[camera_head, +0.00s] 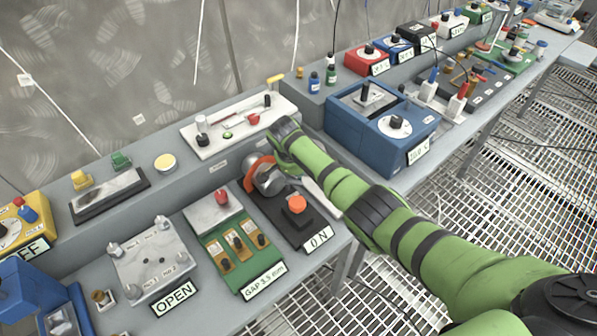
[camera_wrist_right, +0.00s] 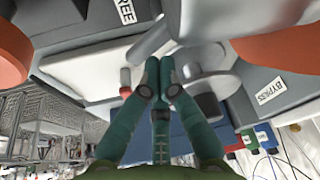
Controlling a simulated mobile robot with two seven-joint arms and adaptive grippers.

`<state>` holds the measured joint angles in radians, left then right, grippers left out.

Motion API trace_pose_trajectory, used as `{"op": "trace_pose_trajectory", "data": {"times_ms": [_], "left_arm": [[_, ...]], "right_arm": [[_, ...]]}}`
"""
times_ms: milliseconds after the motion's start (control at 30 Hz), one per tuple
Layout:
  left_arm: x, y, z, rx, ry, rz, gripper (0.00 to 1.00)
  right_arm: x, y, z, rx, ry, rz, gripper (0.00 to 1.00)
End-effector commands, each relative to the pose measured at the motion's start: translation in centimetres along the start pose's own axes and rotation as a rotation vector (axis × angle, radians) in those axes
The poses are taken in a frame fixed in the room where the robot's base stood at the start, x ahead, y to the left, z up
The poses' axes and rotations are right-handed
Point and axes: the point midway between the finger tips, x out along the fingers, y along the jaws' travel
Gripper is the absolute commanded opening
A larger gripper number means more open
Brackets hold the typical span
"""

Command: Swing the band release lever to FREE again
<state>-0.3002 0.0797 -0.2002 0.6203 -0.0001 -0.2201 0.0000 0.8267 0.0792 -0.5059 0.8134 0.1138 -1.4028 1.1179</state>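Behind the knob is a rounded silver part with an orange band (camera_head: 257,172). A pale grey bar (camera_head: 325,198) runs beside them, partly under my right arm; I cannot tell whether it is the release lever. In the right wrist view, FREE (camera_wrist_right: 126,12) and BYPASS (camera_wrist_right: 270,90) labels show. My right gripper (camera_wrist_right: 159,66) has its fingertips together, close to a grey bar (camera_wrist_right: 150,42); contact is unclear. The head view hides its fingertips. My left gripper is not in view.
A white panel (camera_head: 215,141) with a red knob lies behind the unit. A blue box (camera_head: 350,120) with dials stands right of my arm. A green GAP unit (camera_head: 240,250) and an OPEN plate (camera_head: 135,265) are close on the left.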

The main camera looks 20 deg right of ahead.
Motion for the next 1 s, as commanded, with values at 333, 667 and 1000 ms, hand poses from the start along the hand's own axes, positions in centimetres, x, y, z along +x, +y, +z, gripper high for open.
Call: {"op": "trace_pose_trajectory", "data": {"times_ms": [333,667,1000], "left_arm": [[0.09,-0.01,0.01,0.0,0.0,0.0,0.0],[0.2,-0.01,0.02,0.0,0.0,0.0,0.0],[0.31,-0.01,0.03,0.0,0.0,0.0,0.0]], "right_arm": [[0.04,0.03,0.11,0.037,-0.002,0.015,0.0],[0.01,0.01,0.15,0.078,-0.002,0.028,0.0],[-0.01,0.03,0.15,0.127,-0.002,0.045,0.0]]}}
